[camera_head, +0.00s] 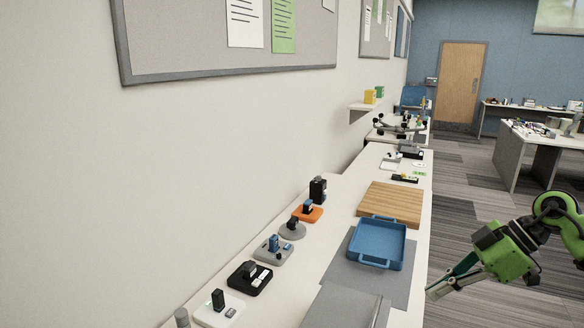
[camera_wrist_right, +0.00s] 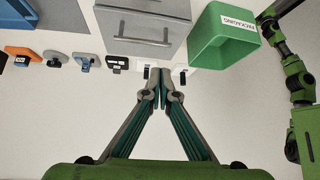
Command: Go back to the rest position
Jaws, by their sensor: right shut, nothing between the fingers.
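My right gripper (camera_head: 432,292) is at the lower right in the head view, at the right-hand edge of the long white bench and in front of the blue tray. In the right wrist view the two fingers (camera_wrist_right: 160,73) meet at their tips, shut and empty. My left gripper does not show in the head view. Green and dark arm links of mine run along the right side of the right wrist view, with no clear gripper on them.
The bench carries a blue tray (camera_head: 377,243) on a grey mat, a wooden board (camera_head: 391,203) and a row of small devices on stands along the wall. The right wrist view shows a green packaging bin (camera_wrist_right: 222,38) and a grey drawer unit (camera_wrist_right: 143,28). Floor lies open right of the bench.

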